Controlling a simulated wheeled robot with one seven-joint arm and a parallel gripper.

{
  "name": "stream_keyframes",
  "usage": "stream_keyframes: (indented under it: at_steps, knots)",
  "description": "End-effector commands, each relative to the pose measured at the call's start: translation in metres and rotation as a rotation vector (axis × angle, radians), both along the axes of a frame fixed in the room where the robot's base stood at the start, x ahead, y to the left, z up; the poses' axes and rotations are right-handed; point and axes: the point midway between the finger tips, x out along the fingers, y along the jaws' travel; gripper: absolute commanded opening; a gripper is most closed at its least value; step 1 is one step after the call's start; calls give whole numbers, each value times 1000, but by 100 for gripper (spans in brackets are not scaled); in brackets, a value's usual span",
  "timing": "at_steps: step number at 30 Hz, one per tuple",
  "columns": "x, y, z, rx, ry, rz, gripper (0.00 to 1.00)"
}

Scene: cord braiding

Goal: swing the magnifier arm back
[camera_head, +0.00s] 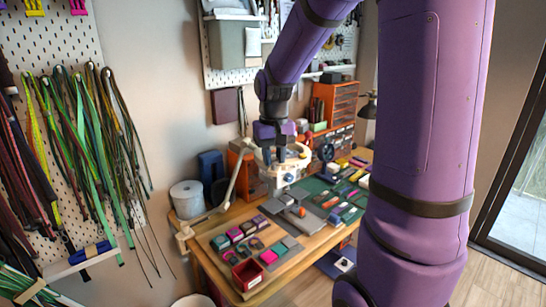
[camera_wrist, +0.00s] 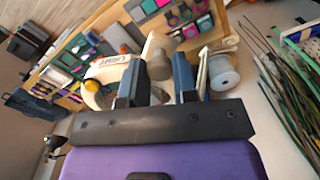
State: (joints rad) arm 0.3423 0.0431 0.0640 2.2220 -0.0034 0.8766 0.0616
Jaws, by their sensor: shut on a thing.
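The magnifier has a cream arm (camera_head: 237,176) that rises from a clamp (camera_head: 184,234) at the bench's left edge and reaches a white round head (camera_head: 291,176). In the wrist view the white head (camera_wrist: 104,70) shows printed lettering and a yellow knob (camera_wrist: 93,85). My gripper (camera_head: 279,153) is above the bench at the magnifier head, pointing down. In the wrist view its two dark fingers (camera_wrist: 157,80) are on either side of a grey-beige knob (camera_wrist: 158,64) at the head, and are shut on it. The exact contact is partly hidden by the fingers.
A white spool (camera_head: 187,198) stands at the bench's left back. A red bin (camera_head: 248,273), colored blocks and a green mat (camera_head: 345,192) fill the bench top. Orange drawers (camera_head: 338,104) stand behind. Cords (camera_head: 90,150) hang on the left pegboard.

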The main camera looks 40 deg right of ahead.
Motion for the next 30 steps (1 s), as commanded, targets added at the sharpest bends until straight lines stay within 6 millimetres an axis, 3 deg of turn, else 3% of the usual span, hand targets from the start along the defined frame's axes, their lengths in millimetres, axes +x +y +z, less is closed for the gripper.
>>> stream_keyframes:
  at_steps: [5, 11, 21, 30]
  knots:
    - [9, -20, 0, 0, 1, 45, 0]
    - [34, -65, 0, -1, 0, 163, 0]
    - [105, -150, -1, -1, -1, 434, 0]
    - [164, -194, -1, -1, -1, 615, 0]
